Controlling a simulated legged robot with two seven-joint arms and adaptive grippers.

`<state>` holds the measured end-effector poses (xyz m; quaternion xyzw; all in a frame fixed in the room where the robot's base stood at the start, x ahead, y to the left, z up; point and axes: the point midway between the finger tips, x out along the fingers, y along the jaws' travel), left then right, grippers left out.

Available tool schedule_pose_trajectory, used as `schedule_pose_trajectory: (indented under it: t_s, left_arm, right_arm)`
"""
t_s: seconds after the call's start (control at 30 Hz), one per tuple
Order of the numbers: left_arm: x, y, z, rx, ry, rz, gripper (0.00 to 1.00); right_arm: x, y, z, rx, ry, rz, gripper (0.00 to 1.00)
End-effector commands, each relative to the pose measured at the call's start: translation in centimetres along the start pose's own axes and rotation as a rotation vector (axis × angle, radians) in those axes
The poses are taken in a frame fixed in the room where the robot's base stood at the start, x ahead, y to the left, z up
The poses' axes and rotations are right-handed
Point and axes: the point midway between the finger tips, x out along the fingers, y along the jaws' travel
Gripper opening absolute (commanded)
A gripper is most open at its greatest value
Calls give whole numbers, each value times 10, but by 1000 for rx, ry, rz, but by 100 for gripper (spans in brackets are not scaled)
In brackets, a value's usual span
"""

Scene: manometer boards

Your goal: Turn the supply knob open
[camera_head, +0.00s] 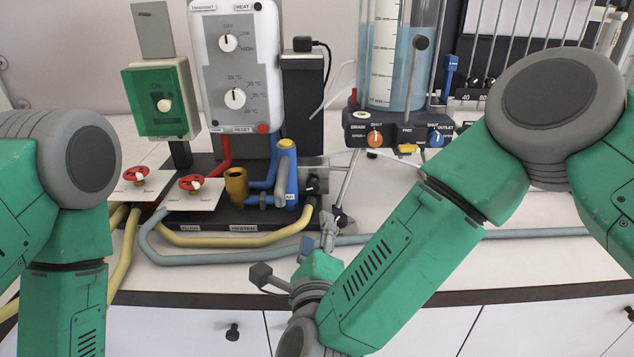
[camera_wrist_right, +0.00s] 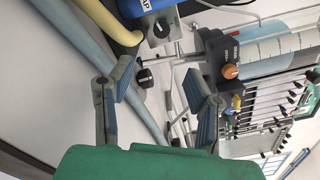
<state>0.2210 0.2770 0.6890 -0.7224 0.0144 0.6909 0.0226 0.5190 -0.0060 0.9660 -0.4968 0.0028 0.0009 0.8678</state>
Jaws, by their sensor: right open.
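A black knob (camera_head: 312,184) sits on a grey metal block at the right end of the dark base; the wrist view shows it on its metal plate (camera_wrist_right: 162,28). A second black knob (camera_wrist_right: 143,77) shows between my right fingers in the wrist view, beyond the tips. I cannot read which is marked supply. My right gripper (camera_head: 326,236) is in front of the base's right end, below the block. In the wrist view my right gripper (camera_wrist_right: 158,78) is open, with nothing between its pads. My left gripper is outside the picture; only its arm shows.
Two red valve handles (camera_head: 192,183), a brass cup (camera_head: 236,184) and a blue fitting (camera_head: 286,170) stand left of the block. Yellow hose (camera_head: 230,240) and grey-blue hose (camera_head: 190,258) run along the front. A reservoir with orange knob (camera_head: 375,138) stands right.

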Motion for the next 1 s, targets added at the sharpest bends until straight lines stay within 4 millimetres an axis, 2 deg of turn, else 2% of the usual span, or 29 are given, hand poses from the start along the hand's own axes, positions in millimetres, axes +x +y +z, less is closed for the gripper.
schedule_pose_trajectory:
  t_s: [0.17,0.4,0.6,0.8,1.0]
  left_arm:
    - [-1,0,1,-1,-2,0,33]
    - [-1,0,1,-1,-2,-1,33]
    - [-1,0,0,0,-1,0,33]
    - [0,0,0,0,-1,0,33]
    - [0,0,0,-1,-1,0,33]
  right_arm:
    - [25,-1,1,-1,-1,-4,45]
    - [80,-2,-3,2,0,-3,45]
    - [114,-2,-3,2,-1,-2,45]
    - [131,0,0,-1,-2,1,45]
    - [134,0,0,-1,-2,2,45]
